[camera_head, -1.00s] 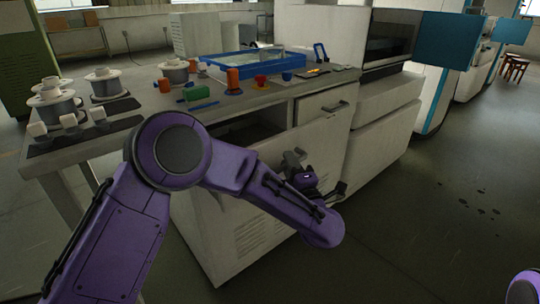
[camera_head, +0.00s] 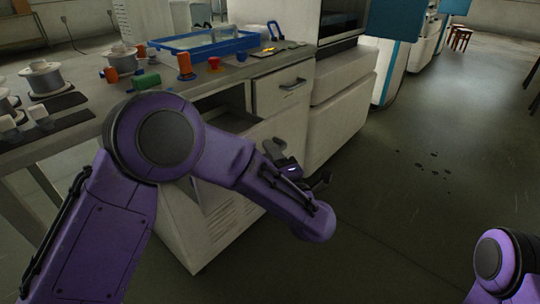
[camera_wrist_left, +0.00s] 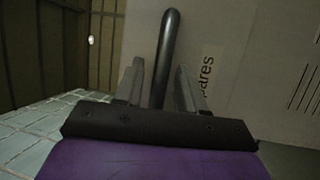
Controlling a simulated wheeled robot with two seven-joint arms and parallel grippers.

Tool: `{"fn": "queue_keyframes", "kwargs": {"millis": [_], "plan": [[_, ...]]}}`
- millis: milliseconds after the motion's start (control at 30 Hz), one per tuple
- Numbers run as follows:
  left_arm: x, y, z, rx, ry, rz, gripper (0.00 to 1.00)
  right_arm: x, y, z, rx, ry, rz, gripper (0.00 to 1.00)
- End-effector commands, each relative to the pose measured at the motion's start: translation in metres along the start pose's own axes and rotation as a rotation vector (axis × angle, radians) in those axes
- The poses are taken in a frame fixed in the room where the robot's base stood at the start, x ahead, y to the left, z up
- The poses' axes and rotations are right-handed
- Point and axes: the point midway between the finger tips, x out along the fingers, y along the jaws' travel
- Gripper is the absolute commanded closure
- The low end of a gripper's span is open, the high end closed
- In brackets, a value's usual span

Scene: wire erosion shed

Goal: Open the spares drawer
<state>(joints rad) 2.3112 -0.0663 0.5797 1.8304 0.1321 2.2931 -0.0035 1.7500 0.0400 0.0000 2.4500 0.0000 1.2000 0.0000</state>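The spares drawer's pale front (camera_wrist_left: 235,35) fills much of the left wrist view, with a label reading "…ares" turned sideways. Its dark bar handle (camera_wrist_left: 167,45) stands between the two fingers of my left gripper (camera_wrist_left: 158,75). The fingers are apart, with small gaps beside the bar, so it looks open around the handle. In the head view my left gripper (camera_head: 290,168) is low in front of the grey cabinet, and my forearm hides part of the front. I cannot tell there how far the drawer is out. My right gripper is out of frame.
Above is a smaller closed drawer with a handle (camera_head: 293,84). The bench top (camera_head: 165,92) holds spools, coloured parts and a blue tray (camera_head: 160,44). A machine stands right of the cabinet.

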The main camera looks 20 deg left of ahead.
Motion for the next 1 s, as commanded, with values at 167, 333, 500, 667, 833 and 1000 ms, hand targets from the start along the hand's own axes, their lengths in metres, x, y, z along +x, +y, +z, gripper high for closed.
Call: {"fn": "queue_keyframes", "kwargs": {"millis": [167,333,500,667,833,1000], "plan": [[0.000,0.000,0.000,0.000,-0.001,0.000,0.58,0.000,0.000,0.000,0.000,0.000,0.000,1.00],[-0.006,0.000,0.001,0.000,-0.003,0.001,0.58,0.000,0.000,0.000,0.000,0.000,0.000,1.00],[-0.040,0.001,0.002,0.001,-0.007,0.004,0.58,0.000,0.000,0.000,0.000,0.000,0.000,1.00],[-0.078,0.000,0.001,0.002,-0.006,0.003,0.58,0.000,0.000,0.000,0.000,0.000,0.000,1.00],[-0.101,0.000,0.001,0.000,-0.003,0.002,0.58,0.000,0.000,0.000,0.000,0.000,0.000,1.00],[-0.106,0.000,0.000,0.001,-0.001,0.000,0.58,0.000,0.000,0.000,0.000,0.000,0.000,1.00]]}}
